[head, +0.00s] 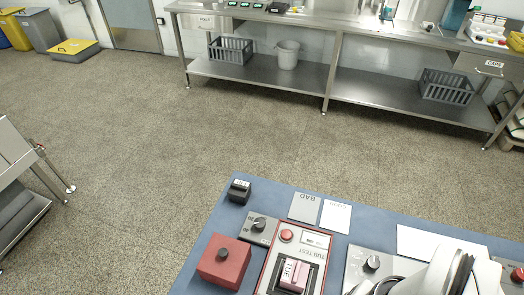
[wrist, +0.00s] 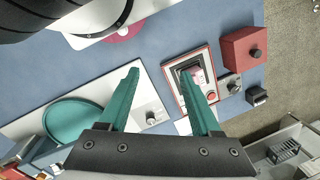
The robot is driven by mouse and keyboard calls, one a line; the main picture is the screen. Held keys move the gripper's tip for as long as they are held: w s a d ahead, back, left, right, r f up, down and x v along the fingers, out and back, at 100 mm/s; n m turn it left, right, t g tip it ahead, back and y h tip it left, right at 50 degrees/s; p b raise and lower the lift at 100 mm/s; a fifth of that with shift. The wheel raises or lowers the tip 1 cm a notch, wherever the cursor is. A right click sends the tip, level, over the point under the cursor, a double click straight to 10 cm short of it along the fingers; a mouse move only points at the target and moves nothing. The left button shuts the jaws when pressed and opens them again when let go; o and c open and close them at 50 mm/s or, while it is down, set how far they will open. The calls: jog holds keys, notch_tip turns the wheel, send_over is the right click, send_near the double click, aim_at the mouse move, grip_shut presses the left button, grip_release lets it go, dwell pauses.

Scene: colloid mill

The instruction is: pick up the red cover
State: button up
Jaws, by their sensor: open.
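The red cover (head: 221,262) is a box-shaped block with a dark round knob on its face. It sits at the left part of the blue-topped table in the head view. In the wrist view the red cover (wrist: 241,48) is at the upper right, its knob facing right. My gripper (wrist: 160,72) has two teal fingers spread apart with nothing between them. The cover lies to the right of both fingers, apart from them. In the head view my white arm is at the bottom right; the fingers do not show there.
A red-framed panel (head: 270,266) holding a pink block (head: 294,276) stands beside the cover. A grey knob box (head: 258,228) and a small black block (head: 239,191) are close by. Two cards (head: 304,206) lie behind. A teal disc (wrist: 76,121) lies left in the wrist view.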

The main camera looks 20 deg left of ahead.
jog(key=w+a+r+n, duration=0.2)
jog(key=w+a+n, duration=0.3)
jog(key=w, duration=0.1)
jog(key=n+t, duration=0.1)
jog(key=n, duration=0.9)
send_near(223, 252)
jog(key=shift+h, duration=0.3)
jog(key=f, duration=0.3)
jog(key=a+f, duration=0.1)
jog(key=f, duration=0.4)
jog(key=shift+w+a+f, duration=0.25)
jog(key=shift+f, duration=0.1)
grip_shut()
